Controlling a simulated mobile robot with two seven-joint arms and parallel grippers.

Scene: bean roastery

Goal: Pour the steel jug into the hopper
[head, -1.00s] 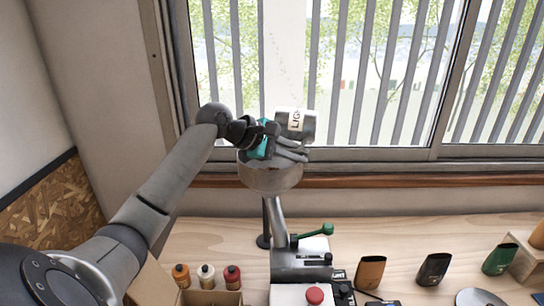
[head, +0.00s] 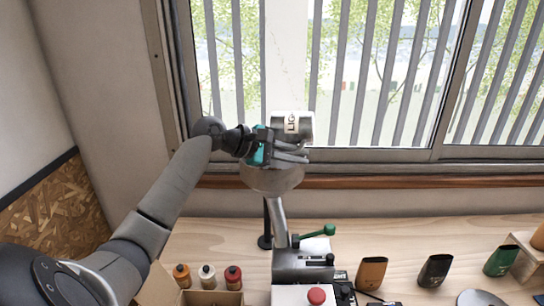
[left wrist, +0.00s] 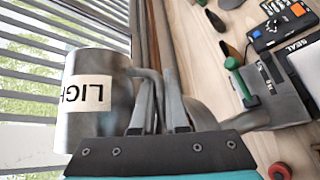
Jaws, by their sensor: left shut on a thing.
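The steel jug (head: 306,128) is a short metal cylinder with a white label reading "LIG…". It is up in front of the window, above the hopper (head: 272,181), a round metal bowl on the machine. My left gripper (head: 290,152) is shut on the jug's handle, just over the hopper's rim. The left wrist view shows the jug (left wrist: 118,100) left of the fingers, with the handle between them. I cannot see the jug's contents or anything pouring. The fingers partly hide the hopper's top. My right gripper is out of view.
The machine (head: 300,262) has a green lever (head: 318,232) and a red button (head: 316,296). Orange, black and green pouches stand on the table at right. Several small bottles (head: 207,277) stand at left. The window sill (head: 400,182) runs close behind the hopper.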

